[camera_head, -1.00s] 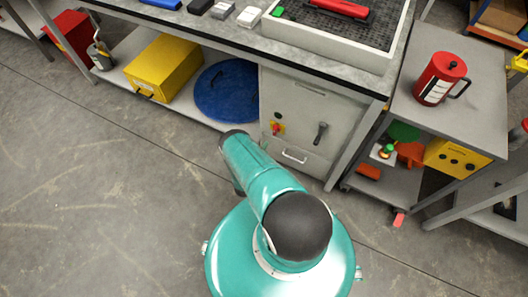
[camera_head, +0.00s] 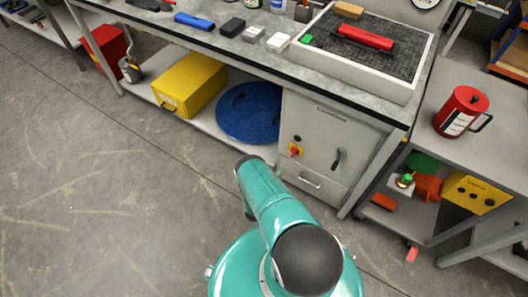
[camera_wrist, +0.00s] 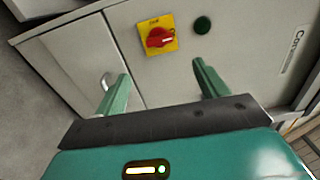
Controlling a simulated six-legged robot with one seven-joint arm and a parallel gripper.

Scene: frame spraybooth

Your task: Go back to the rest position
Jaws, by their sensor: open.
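My gripper (camera_wrist: 158,90) shows in the wrist view with its two green fingers spread apart and nothing between them. It faces the grey cabinet (camera_wrist: 80,55) under the workbench. A red rotary switch on a yellow plate (camera_wrist: 160,38) and a dark green button (camera_wrist: 202,25) are on the cabinet front, beyond the fingertips. In the head view the teal arm is in front of the cabinet (camera_head: 325,125), and the gripper itself is hidden there.
The workbench (camera_head: 240,48) carries a tray (camera_head: 345,75) with a red-handled tool (camera_head: 365,38). A yellow box (camera_head: 188,83) and a blue round lid (camera_head: 250,112) lie on its lower shelf. A side cart (camera_head: 480,95) bears a red canister (camera_head: 461,112). The floor (camera_head: 90,200) at left is clear.

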